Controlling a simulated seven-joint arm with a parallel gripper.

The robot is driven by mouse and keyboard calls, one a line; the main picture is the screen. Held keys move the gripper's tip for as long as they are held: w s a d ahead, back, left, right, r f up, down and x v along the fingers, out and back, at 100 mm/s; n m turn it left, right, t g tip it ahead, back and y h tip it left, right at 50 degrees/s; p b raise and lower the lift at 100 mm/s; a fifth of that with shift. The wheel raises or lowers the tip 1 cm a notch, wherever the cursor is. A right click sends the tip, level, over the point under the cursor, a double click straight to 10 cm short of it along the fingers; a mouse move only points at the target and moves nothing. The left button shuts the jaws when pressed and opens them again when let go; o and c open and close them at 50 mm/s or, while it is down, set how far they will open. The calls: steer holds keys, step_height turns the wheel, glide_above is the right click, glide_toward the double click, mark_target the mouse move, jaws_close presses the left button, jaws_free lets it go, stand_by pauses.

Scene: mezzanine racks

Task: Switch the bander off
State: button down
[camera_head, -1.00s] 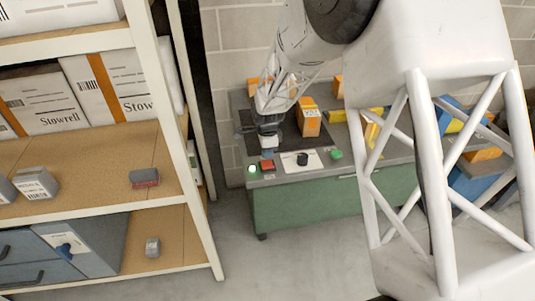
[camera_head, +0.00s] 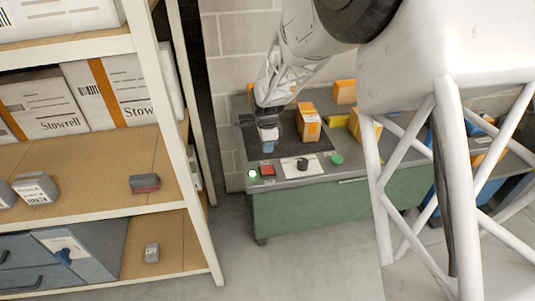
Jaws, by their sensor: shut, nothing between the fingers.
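The bander's controls sit along the front edge of the dark top of a green-sided bench (camera_head: 330,205). From left to right they are a bright greenish-white round lamp (camera_head: 252,174), a red button (camera_head: 267,171), a black knob (camera_head: 302,164) on a white plate, and a green button (camera_head: 336,159). My gripper (camera_head: 268,149) points down and is shut and empty. In the picture its tips show just above the red button, apart from it. Their exact height over the bench is hard to tell.
Orange boxes (camera_head: 309,123) stand on the bench just right of my gripper, with a dark mat (camera_head: 284,147) beneath. A shelf rack (camera_head: 90,172) with boxes and bins fills the left. My white arm covers much of the right. Grey floor is clear in front.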

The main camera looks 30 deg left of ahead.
step_height(320, 180, up, 10)
steer(key=w+a, duration=0.1)
steer(key=shift+f, duration=0.2)
stand_by(0.3)
stand_by(0.4)
steer(key=s+d+r+n, duration=0.1)
steer(key=d+r, duration=0.4)
steer(key=d, duration=0.7)
steer(key=s+d+r+n+t, duration=0.15)
steer(key=d+r, duration=0.35)
steer(key=d, duration=0.7)
steer(key=s+d+r+n, duration=0.15)
steer(key=d+r, duration=0.35)
steer(key=d, duration=0.7)
steer(key=s+d+r+n, duration=0.1)
steer(key=s+d, duration=0.4)
steer(key=d, duration=0.3)
steer(key=s+d+r+n, duration=0.1)
steer(key=s+d, duration=0.4)
steer(key=d, duration=0.3)
steer(key=s+d+f+n+t, duration=0.1)
steer(key=s+d+f+n, duration=0.1)
steer(key=s+d, duration=0.8)
steer(key=s, duration=0.3)
steer(key=shift+s+f+n, duration=0.25)
steer(key=shift+s+n, duration=0.1)
steer(key=shift+n, duration=0.05)
